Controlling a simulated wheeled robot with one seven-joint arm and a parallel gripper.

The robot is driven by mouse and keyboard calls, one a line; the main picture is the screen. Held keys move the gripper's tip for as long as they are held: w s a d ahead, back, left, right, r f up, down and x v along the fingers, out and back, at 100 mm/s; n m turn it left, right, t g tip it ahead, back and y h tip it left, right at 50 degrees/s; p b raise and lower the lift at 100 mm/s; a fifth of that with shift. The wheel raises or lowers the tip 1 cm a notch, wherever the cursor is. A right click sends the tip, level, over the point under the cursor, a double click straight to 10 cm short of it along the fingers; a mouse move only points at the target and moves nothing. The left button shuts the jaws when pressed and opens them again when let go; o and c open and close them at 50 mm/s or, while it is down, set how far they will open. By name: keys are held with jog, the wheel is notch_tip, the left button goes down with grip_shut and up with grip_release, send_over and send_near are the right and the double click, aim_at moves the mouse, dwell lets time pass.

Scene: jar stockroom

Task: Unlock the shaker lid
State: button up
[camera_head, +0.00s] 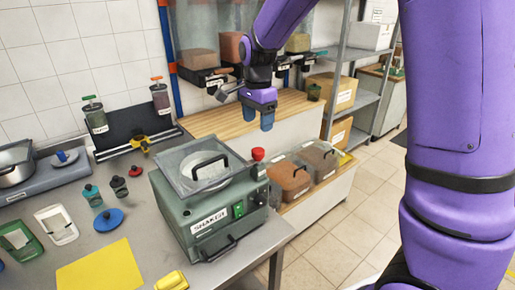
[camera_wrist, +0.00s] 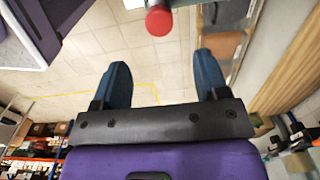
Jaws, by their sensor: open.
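The shaker (camera_head: 213,215) is a green box labelled SHAKER on the metal table. Its clear lid (camera_head: 172,172) is down over a round white part and has a black handle. A red knob (camera_head: 258,154) stands at the lid's right side; a red round end, apparently this knob, also shows in the wrist view (camera_wrist: 159,19). A green switch and a red button are on the front. My gripper (camera_head: 259,119) is open and empty, above and behind the shaker, apart from it. In the wrist view my gripper's blue fingers (camera_wrist: 161,80) are spread with nothing between them.
Bins (camera_head: 289,177) with dark handles stand right of the shaker. A wooden counter (camera_head: 220,121) is behind; shelving (camera_head: 345,75) stands right.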

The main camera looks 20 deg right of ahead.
aim_at(258, 150)
notch_tip(258, 150, down, 10)
dwell(0.5)
jog(key=c, duration=0.9)
